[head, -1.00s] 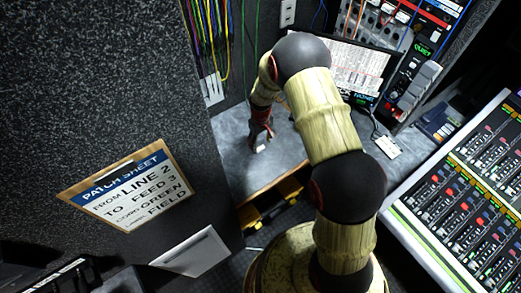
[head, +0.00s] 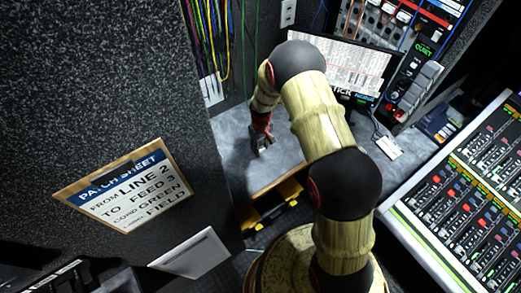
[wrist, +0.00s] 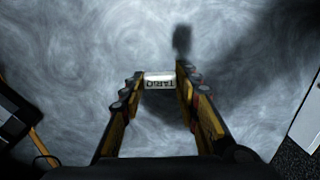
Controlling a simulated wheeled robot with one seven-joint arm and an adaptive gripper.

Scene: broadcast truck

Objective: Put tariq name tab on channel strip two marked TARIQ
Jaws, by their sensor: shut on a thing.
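The tariq name tab (wrist: 160,82) is a small white strip; its dark lettering reads TARIQ and appears upside down in the wrist view. My gripper (wrist: 161,80) is shut on it, one fingertip at each end, over the grey desk top (wrist: 70,60). In the head view my gripper (head: 262,148) is low over the desk near its front edge, and the tab cannot be made out there. The mixing console (head: 460,210) with rows of channel strips stands at the right. Its strip names are too small to read.
A dark speckled wall with a patch sheet (head: 128,187) stands left of the desk. A screen (head: 345,68), an equipment rack (head: 385,25) and a small white-topped box (head: 389,147) are behind and right. The desk around my gripper is mostly clear.

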